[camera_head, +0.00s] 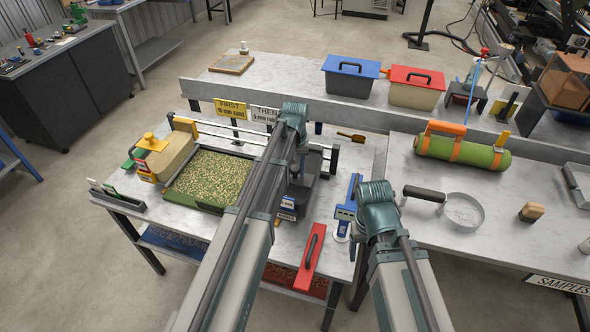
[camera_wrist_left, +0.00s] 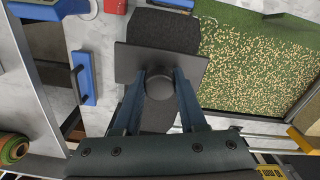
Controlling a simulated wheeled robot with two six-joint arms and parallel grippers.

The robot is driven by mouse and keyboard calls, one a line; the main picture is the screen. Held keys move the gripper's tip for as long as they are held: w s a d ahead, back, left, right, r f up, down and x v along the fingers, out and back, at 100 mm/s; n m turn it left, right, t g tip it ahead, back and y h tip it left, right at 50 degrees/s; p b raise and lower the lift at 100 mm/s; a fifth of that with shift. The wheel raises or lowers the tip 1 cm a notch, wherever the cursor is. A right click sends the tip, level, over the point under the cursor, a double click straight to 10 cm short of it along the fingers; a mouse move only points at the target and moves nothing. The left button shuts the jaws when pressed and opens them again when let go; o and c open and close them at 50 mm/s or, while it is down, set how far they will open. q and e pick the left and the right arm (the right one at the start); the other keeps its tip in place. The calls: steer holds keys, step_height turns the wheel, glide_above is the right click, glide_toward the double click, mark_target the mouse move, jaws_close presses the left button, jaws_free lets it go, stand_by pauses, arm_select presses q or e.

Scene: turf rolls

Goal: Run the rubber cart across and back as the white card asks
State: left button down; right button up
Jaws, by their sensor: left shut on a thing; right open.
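The rubber cart (camera_head: 307,190) is dark and stands at the right end of the turf tray (camera_head: 212,181), partly hidden by my left arm. My left gripper (camera_head: 297,172) is over it. In the left wrist view my left gripper (camera_wrist_left: 158,84) is shut on the round dark knob of the rubber cart (camera_wrist_left: 130,62), above its flat plate. The turf beside it is sprinkled with pale grains. The white card (camera_head: 265,114) reads THEN and 5 mm rubber, partly hidden by my arm. The yellow card (camera_head: 230,109) reads FIRST and mm sand. My right gripper (camera_head: 372,205) is open and apart from the cart.
A tan sand cart (camera_head: 170,157) with a yellow knob stands at the tray's left end. A pale rail (camera_head: 222,134) runs behind the tray. A blue handled piece (camera_head: 346,208) and a red handled piece (camera_head: 311,258) lie to the right. A green roll (camera_head: 462,150) lies on the right table.

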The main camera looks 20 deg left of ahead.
stand_by(0.8)
arm_select(q)
steer(key=w+a, duration=0.1)
steer(key=a, duration=4.3)
steer(key=shift+w+a, duration=0.3)
steer(key=shift+a, duration=0.2)
steer(key=c, duration=0.8)
jaws_free()
steer(key=shift+c, duration=0.2)
steer(key=o, duration=0.4)
steer(key=shift+a, duration=0.1)
steer(key=shift+r, duration=0.1)
